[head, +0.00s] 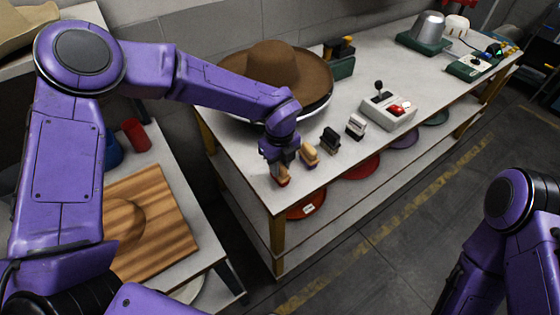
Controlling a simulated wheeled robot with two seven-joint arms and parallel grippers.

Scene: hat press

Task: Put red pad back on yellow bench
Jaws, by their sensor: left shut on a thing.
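The red pad (283,180), a small block with a tan handle and a red lower part, is at the near left corner of the yellow bench (232,149), which has a pale top and yellow legs. My left gripper (281,167) reaches down over the bench corner and is shut on the red pad's handle. The fingers hide part of the handle. I cannot tell whether the pad's underside touches the bench top. Part of my right arm shows at the lower right, but its gripper is out of view.
Close to the pad stand a tan block (309,155), a black block (329,141) and a white block (355,126). A brown hat (280,68) lies behind them. A control box (388,110) with a lever sits farther right. A wooden board (160,220) lies on the left table.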

